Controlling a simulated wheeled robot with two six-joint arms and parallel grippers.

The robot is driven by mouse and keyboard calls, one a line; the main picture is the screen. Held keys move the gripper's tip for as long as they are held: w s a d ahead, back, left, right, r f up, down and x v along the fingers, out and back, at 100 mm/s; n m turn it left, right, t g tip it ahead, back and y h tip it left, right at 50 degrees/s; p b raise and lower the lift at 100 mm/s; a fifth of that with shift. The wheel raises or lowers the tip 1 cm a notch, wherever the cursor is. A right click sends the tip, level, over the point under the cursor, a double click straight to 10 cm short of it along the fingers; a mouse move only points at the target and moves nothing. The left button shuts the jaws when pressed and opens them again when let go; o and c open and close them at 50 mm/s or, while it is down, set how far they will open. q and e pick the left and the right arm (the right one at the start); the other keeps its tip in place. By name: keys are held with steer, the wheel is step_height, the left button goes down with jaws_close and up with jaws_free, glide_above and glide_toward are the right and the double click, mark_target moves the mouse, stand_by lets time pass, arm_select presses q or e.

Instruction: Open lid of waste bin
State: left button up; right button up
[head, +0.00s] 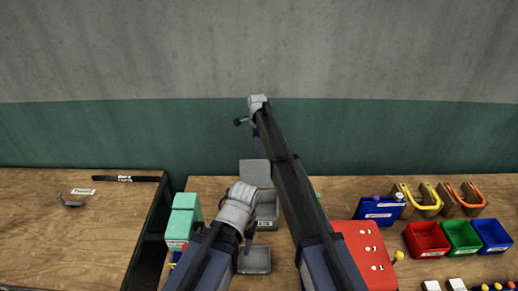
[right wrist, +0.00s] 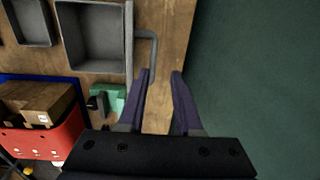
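The grey waste bin (head: 267,212) stands on the bench in the middle of the head view, partly hidden by my left wrist. Its lid (head: 256,173) is raised at the back. In the right wrist view the bin (right wrist: 92,38) shows its open inside, and the lid (right wrist: 129,40) is seen nearly edge-on with a grey loop handle (right wrist: 152,52). My right gripper (right wrist: 161,72) is open and empty, with the handle just beyond its left fingertip. My left gripper (head: 248,244) points down in front of the bin; its finger opening is hidden.
A small grey tray (head: 255,262) lies in front of the bin. Red (head: 427,239), green (head: 462,236) and blue (head: 492,235) trays stand further right. A green wall (head: 400,140) rises behind the bench.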

steer(key=shift+d+n, duration=0.3)
steer(key=shift+n, duration=0.9)
steer(key=shift+c, duration=1.4)
steer(key=shift+w+d+n+t, duration=0.1)
steer(key=shift+d+n+t, duration=0.15)
steer(key=shift+n, duration=0.85)
steer(key=shift+c, duration=0.8)
steer(key=shift+w+d+n+t, duration=0.15)
steer(key=shift+n+t, duration=0.1)
steer(key=shift+n, duration=0.65)
jaws_close()
steer(key=n, duration=0.3)
steer(key=d+n+t, duration=0.1)
steer(key=n, duration=0.3)
steer(key=w+d+n, duration=0.1)
steer(key=n, duration=0.3)
steer(key=shift+r+t, duration=0.25)
steer(key=shift+t, duration=0.05)
